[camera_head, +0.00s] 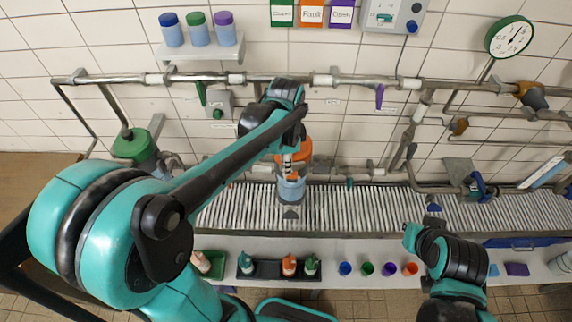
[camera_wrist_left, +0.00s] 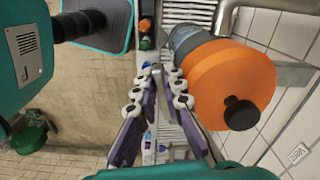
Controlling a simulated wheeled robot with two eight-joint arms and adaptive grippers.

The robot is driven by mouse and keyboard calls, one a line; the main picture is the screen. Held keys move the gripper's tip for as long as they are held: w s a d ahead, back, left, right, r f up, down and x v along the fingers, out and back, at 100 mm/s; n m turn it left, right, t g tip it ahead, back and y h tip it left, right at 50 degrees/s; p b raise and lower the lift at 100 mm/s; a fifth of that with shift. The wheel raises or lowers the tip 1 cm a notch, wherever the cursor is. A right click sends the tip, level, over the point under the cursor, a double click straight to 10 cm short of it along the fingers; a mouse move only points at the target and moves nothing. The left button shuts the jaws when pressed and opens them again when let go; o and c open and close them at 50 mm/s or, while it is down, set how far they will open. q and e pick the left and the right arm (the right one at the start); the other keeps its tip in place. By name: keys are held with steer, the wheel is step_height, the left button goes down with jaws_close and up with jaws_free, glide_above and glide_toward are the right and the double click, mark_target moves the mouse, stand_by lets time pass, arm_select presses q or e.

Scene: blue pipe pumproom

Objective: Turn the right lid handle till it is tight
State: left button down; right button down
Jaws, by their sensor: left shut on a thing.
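A vessel (camera_head: 291,188) with a blue-grey body and an orange lid stands at the middle of the ribbed conveyor. In the left wrist view the orange lid (camera_wrist_left: 232,80) with a black knob (camera_wrist_left: 241,113) fills the right side. My left gripper (camera_wrist_left: 165,70) has its fingertips close together just left of the lid, by the vessel's rim. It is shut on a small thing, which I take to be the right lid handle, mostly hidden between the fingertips. In the head view my left arm covers part of the lid.
Steel pipes (camera_head: 430,83) with valves run along the tiled wall. A green-topped tank (camera_head: 135,146) stands left. Small coloured cups (camera_head: 367,268) and a black tray (camera_head: 270,270) of bottles sit on the front ledge. The conveyor (camera_head: 365,207) right of the vessel is clear.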

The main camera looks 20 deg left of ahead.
arm_select(q)
steer(key=c, duration=1.6)
jaws_free()
steer(key=shift+r, duration=0.1)
steer(key=shift+r, duration=3.95)
